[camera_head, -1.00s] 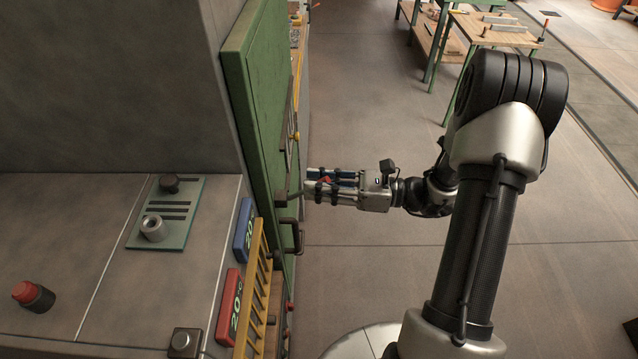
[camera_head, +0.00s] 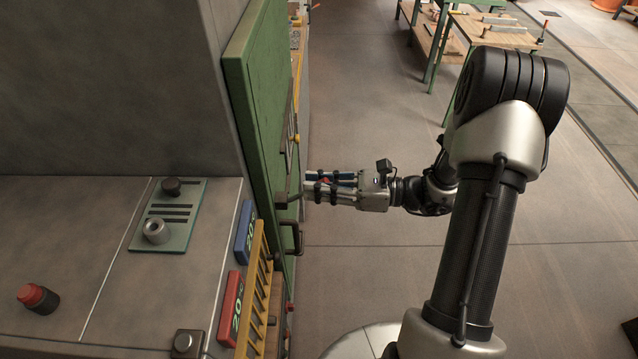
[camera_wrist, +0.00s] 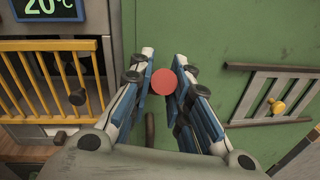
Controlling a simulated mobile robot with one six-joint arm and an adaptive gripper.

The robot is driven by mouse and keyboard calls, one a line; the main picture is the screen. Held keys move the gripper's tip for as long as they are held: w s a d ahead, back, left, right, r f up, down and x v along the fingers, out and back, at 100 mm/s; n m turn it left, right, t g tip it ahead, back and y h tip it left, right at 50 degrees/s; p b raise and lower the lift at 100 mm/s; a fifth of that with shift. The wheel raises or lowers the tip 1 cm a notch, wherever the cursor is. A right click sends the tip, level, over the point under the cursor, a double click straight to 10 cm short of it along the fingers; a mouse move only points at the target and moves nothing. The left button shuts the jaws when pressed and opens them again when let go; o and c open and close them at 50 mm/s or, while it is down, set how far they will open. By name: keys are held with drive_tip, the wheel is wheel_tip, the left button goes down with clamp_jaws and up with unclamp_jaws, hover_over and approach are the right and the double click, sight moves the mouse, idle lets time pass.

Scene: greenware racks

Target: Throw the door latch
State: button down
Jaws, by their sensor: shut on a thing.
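The green door (camera_head: 250,95) stands at the left in the head view, seen nearly edge-on. It fills the middle of the wrist view (camera_wrist: 185,25). My gripper (camera_head: 307,187) is at the door's face, reaching in from the right. Its fingers are closed around a round red knob (camera_wrist: 163,81), which appears to be the end of the latch lever. The fingers hide most of the lever. A short dark fitting (camera_head: 281,199) on the door lies just left of the fingertips. A dark bent handle (camera_head: 297,236) is just below my gripper, apart from it.
A yellow rail guard (camera_head: 252,285) and red and blue displays (camera_head: 231,308) are beside the door at lower left. A slatted vent with a yellow knob (camera_wrist: 276,107) is right of my fingers in the wrist view. Open floor (camera_head: 370,110) lies right of the door.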

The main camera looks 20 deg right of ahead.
sight(301, 193)
drive_tip(key=r+h+p, duration=0.1)
drive_tip(key=a+p, duration=0.1)
drive_tip(key=p, duration=0.1)
drive_tip(key=shift+w+r+g+h+p, duration=0.1)
drive_tip(key=shift+r+g+h+p, duration=0.2)
drive_tip(key=shift+r+g+h, duration=0.1)
drive_tip(key=shift+w+a+r+n+g+h+p, duration=0.15)
drive_tip(key=shift+a+r+n+g+h+p, duration=0.25)
drive_tip(key=shift+h+p, duration=0.55)
drive_tip(key=a+h+p, duration=0.1)
drive_tip(key=h+p, duration=0.1)
drive_tip(key=p, duration=0.1)
drive_tip(key=shift+w+a+r+g, duration=0.2)
drive_tip(key=shift+w+a+g, duration=0.05)
drive_tip(key=shift+a+g, duration=0.15)
drive_tip(key=shift+w+a+h+p, duration=0.15)
drive_tip(key=shift+a+h+p, duration=0.25)
drive_tip(key=shift+p, duration=0.3)
drive_tip(key=shift+h, duration=0.25)
drive_tip(key=shift+f, duration=0.1)
drive_tip(key=c, duration=1.5)
unclamp_jaws()
drive_tip(key=shift+d, duration=0.1)
